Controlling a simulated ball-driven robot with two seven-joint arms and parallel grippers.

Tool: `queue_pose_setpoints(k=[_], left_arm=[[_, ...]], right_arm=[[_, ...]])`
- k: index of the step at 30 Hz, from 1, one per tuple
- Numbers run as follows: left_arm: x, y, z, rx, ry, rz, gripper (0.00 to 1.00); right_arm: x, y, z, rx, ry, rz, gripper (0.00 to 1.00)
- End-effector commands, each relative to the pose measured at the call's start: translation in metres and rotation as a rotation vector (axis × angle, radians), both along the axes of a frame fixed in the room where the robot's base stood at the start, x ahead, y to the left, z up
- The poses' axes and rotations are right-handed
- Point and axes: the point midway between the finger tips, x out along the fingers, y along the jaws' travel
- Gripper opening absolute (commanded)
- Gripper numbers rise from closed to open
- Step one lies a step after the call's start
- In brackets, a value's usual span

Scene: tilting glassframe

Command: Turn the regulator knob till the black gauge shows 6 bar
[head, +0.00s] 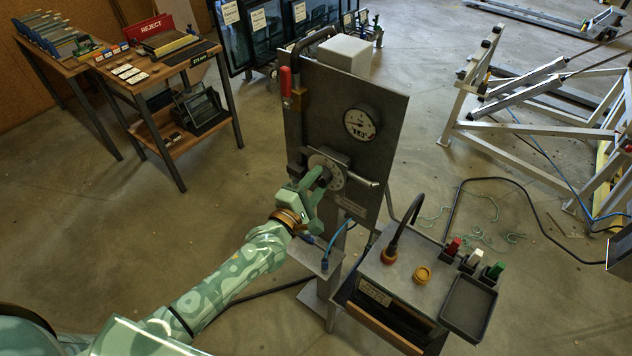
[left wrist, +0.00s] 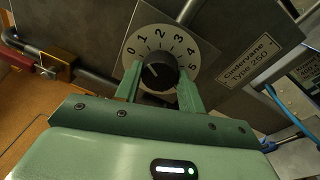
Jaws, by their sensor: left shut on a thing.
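The round gauge (head: 361,122) has a dark rim and a white face, and sits high on the grey upright panel (head: 330,85). Its needle is too small to read surely in the head view. The black regulator knob (left wrist: 160,74) sits below it, in the middle of a pale round scale (left wrist: 190,45) numbered 0 to 5; the scale also shows in the head view (head: 336,172). My left gripper (head: 319,180) is shut on the knob, one finger on each side, as the left wrist view shows (left wrist: 159,88). My right gripper is out of view.
A red-handled valve (head: 286,82) is left of the gauge. A metal lever (head: 360,180) sticks out right of the scale.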

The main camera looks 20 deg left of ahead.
Motion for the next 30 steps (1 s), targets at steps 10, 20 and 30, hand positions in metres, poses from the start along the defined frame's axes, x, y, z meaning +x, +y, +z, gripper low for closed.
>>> queue_pose_setpoints(k=[10,20,30], left_arm=[[0.000,0.000,0.000,0.309,-0.112,-0.001,0.17],[0.000,0.001,-0.002,0.605,-0.218,-0.002,0.17],[0.000,0.001,-0.002,0.908,-0.327,-0.003,0.17]], right_arm=[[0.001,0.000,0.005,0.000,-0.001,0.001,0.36],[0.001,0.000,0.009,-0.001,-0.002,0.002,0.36],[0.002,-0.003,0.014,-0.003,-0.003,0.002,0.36]])
